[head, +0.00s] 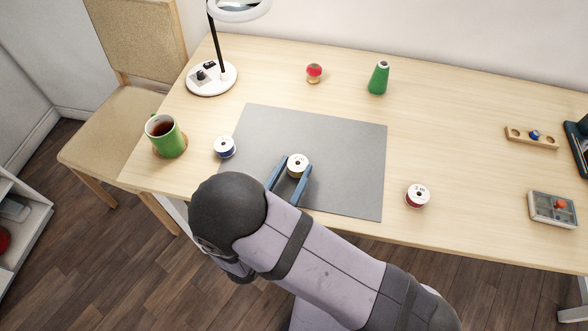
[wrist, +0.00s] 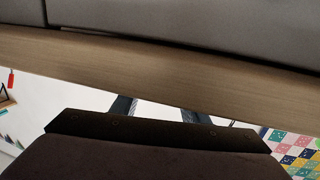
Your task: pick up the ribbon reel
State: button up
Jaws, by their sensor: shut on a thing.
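A ribbon reel (head: 297,161) with a white top and a gold-yellow band is over the grey mat (head: 340,150) in the head view. My gripper (head: 296,168) has its two blue fingers on either side of this reel and is shut on it. I cannot tell whether the reel touches the mat or hangs just above it. A blue-banded reel (head: 224,147) stands left of the mat, and a dark red-banded reel (head: 417,195) stands to its right. The wrist view shows parts of the fingers (wrist: 157,112), but no reel.
A green mug (head: 167,137) on a coaster and a lamp (head: 211,78) stand at the left. A pincushion (head: 314,73) and green thread cone (head: 378,78) stand behind the mat. A wooden holder (head: 531,137) and compartment box (head: 552,208) lie at the right.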

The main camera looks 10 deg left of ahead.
aim_at(293, 178)
notch_tip(293, 178, up, 10)
jog(key=shift+f+p, duration=0.15)
jog(key=shift+p, duration=0.15)
dwell(0.3)
jog(key=shift+o, duration=0.2)
jog(key=w+d+m+g+h+p, duration=0.1)
jog(key=w+d+m+h+p, duration=0.1)
jog(key=d, duration=0.4)
jog(key=w+d+m+g+h+p, duration=0.1)
jog(key=w+d+m+h+p, duration=0.1)
jog(key=d, duration=0.4)
jog(key=h+p, duration=0.1)
jog(key=p, duration=0.1)
jog(key=shift+w+f+h+p, duration=0.25)
jog(key=shift+h+p, duration=0.1)
jog(key=shift+h, duration=0.05)
jog(key=d+f+p, duration=0.2)
jog(key=d+p, duration=0.2)
jog(key=d, duration=0.8)
jog(key=shift+s+d+y, duration=0.3)
jog(key=shift+s+y, duration=0.05)
jog(key=shift+y, duration=0.05)
